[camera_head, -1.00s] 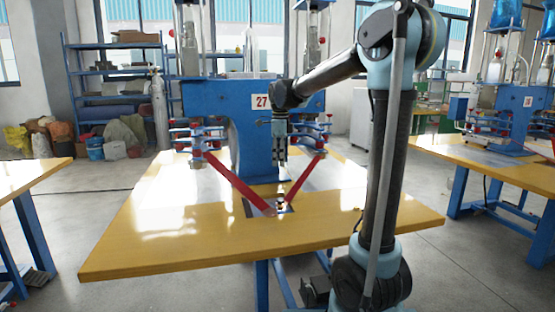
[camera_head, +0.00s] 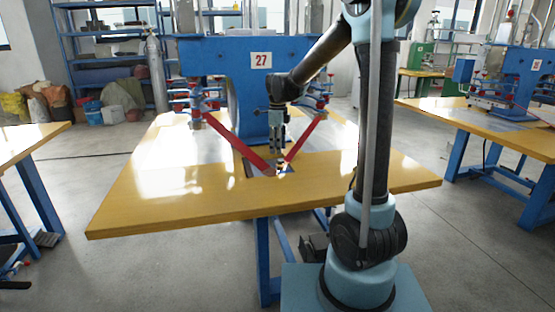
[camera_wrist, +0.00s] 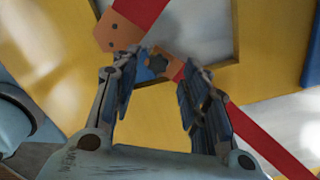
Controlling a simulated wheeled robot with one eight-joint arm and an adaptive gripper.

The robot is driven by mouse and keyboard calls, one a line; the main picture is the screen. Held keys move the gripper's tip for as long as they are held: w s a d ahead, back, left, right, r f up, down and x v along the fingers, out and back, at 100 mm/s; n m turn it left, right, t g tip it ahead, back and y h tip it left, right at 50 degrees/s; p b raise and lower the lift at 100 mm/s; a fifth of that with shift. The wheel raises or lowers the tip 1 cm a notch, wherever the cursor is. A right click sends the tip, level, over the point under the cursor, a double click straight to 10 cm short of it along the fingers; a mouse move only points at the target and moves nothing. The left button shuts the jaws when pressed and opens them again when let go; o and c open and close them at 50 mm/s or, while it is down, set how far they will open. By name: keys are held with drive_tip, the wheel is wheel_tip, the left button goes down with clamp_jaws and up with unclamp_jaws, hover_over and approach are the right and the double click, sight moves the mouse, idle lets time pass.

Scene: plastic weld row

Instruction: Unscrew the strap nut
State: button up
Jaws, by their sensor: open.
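The strap nut is a dark star-shaped knob (camera_wrist: 158,64) over a blue patch, between my fingertips in the wrist view. My gripper (camera_wrist: 163,72) is open, with one finger on each side of the nut; contact is not visible. In the head view my gripper (camera_head: 277,150) points down just above the table opening, and the nut is too small to make out. A left red strap (camera_head: 236,143) and a right red strap (camera_head: 306,136) slope down toward this spot. One orange strap end (camera_wrist: 115,32) with two dark holes lies beside the nut; another orange end (camera_wrist: 174,69) is near it.
The straps hang from a blue machine (camera_head: 215,55) marked 27, standing behind my gripper. The yellow table (camera_head: 150,210) has a recessed opening under the strap ends. Its front surface is clear. Other worktables stand left (camera_head: 25,142) and right (camera_head: 530,140).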

sight(280, 162)
drive_tip(key=shift+f, duration=2.75)
drive_tip(key=c, duration=0.9)
drive_tip(key=shift+c, duration=0.2)
drive_tip(key=shift+o, duration=0.2)
drive_tip(key=n, duration=0.5)
drive_tip(key=shift+s+d, duration=0.15)
drive_tip(key=shift+d, duration=0.05)
drive_tip(key=n, duration=0.5)
drive_tip(key=shift+s+d, duration=0.15)
drive_tip(key=shift+c, duration=0.2)
drive_tip(key=n, duration=0.4)
drive_tip(key=shift+s+d+n, duration=0.15)
drive_tip(key=shift+s+n, duration=0.05)
drive_tip(key=shift+n, duration=0.2)
drive_tip(key=n, duration=0.4)
drive_tip(key=shift+s+n, duration=0.25)
drive_tip(key=shift+n, duration=0.15)
